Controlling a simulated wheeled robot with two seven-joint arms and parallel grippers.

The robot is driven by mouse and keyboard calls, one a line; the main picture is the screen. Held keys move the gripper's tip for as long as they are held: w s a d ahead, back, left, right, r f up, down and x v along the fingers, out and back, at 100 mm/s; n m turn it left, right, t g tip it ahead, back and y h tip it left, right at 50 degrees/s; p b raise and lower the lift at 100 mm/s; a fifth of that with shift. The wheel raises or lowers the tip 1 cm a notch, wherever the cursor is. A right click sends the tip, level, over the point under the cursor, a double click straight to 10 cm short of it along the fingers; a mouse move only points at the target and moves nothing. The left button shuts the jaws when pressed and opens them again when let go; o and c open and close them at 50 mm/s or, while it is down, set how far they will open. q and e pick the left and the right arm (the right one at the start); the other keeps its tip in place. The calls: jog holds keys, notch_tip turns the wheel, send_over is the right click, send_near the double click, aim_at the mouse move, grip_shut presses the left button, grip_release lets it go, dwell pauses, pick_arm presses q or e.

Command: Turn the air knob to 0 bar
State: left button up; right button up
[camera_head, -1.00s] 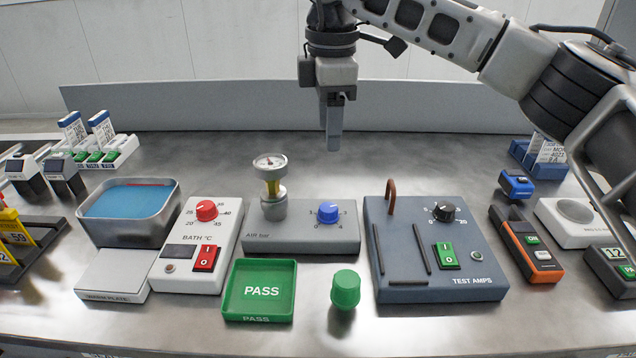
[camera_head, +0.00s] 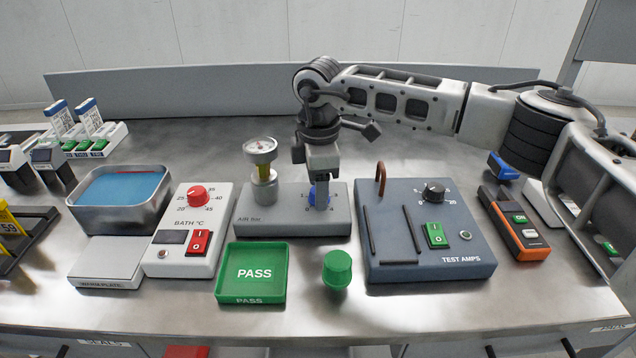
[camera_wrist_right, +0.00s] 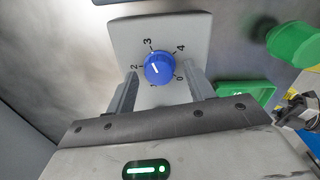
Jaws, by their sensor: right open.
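The blue air knob (camera_head: 313,195) sits on the grey air box (camera_head: 290,222), partly hidden by my right gripper (camera_head: 321,196) in the head view. In the right wrist view the knob (camera_wrist_right: 160,68) shows between the open fingers of my right gripper (camera_wrist_right: 161,76), with a gap on each side. A dial of numbers 0 to 4 rings the knob. Its white mark seems to point between 2 and 3.
The bath control box (camera_head: 160,258) with a red knob stands to the left, and the test amps box (camera_head: 400,272) to the right. A green PASS tray (camera_head: 222,288) and a green knob-like piece (camera_head: 337,268) lie in front. Clear bench lies behind the air box.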

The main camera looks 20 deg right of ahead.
jog(key=c, duration=1)
jog(key=shift+o, duration=0.2)
jog(key=shift+n, duration=0.3)
